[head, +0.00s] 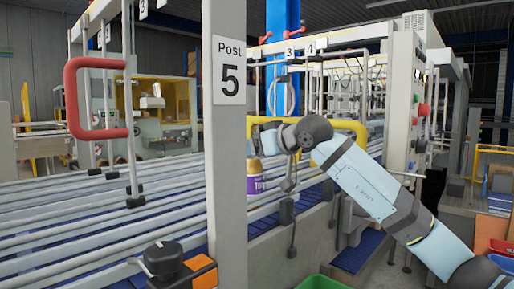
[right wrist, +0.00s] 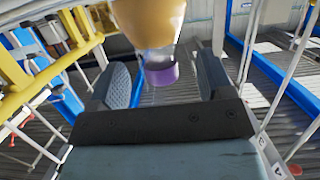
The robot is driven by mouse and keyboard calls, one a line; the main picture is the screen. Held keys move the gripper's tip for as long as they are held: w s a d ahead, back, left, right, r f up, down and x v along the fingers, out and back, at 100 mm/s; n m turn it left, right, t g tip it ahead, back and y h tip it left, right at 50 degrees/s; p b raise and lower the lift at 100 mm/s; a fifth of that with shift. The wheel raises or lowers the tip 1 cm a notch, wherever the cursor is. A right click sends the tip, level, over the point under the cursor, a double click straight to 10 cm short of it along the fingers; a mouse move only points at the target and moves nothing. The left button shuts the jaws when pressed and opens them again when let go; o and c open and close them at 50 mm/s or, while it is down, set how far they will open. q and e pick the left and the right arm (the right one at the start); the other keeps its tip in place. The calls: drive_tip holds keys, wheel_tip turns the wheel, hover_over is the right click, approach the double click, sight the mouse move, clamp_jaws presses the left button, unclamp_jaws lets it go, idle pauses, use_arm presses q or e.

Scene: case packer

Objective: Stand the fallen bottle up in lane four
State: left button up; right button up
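In the head view, a bottle (head: 257,185) with a purple label and tan top appears upright on the rails, just right of the grey post. My right gripper (head: 270,138) is beside and above it, its fingers partly hidden behind the post and wrist. In the right wrist view, the gripper (right wrist: 162,85) is open, with a gap either side of a purple part (right wrist: 161,77). A large tan shape (right wrist: 146,20) fills the top centre; I cannot tell whether both parts belong to one bottle. Signs 3 and 4 (head: 309,46) hang behind. My left gripper is not in view.
The grey post (head: 228,130) marked Post 5 blocks part of the lanes. A red handle (head: 74,98) hangs at left. A yellow bar (head: 347,126) runs behind my right wrist. A black knob (head: 163,258) and green bin (head: 322,283) are in front.

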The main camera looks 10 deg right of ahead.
drive_tip(key=shift+r, duration=0.2)
drive_tip(key=v, duration=1.2)
drive_tip(key=shift+s, duration=0.1)
